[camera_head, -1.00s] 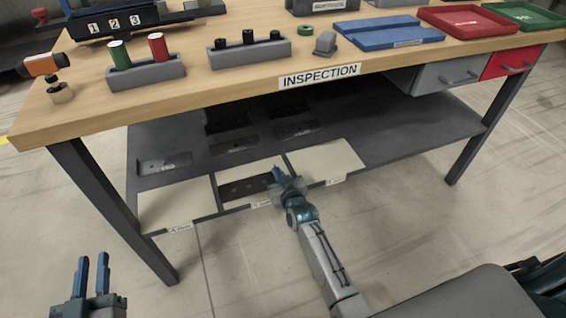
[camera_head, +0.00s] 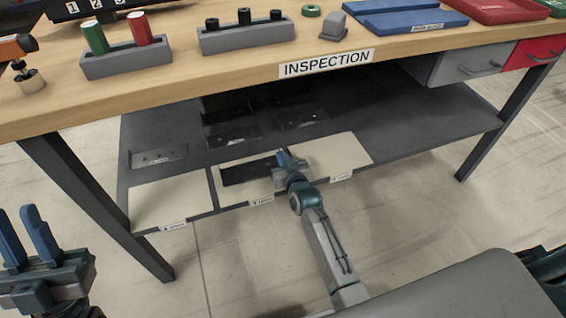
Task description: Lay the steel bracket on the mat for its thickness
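A dark, flat steel bracket with holes (camera_head: 243,173) shows at the middle cream mat (camera_head: 236,197) on the lower shelf. I cannot tell whether it rests on the mat or is just above it. My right gripper (camera_head: 285,157) is at the bracket's right end, between the middle mat and the right mat (camera_head: 338,152). Its fingers are small and partly hidden, so its grip is unclear. The left mat (camera_head: 170,203) is bare. My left gripper (camera_head: 18,212) is open and empty at the left edge, away from the table.
Several dark plates lie further back on the grey shelf (camera_head: 400,130), including one at the left (camera_head: 158,157) and one in the middle (camera_head: 232,137). The tabletop edge (camera_head: 200,88) overhangs the shelf. A table leg (camera_head: 95,205) stands at the left.

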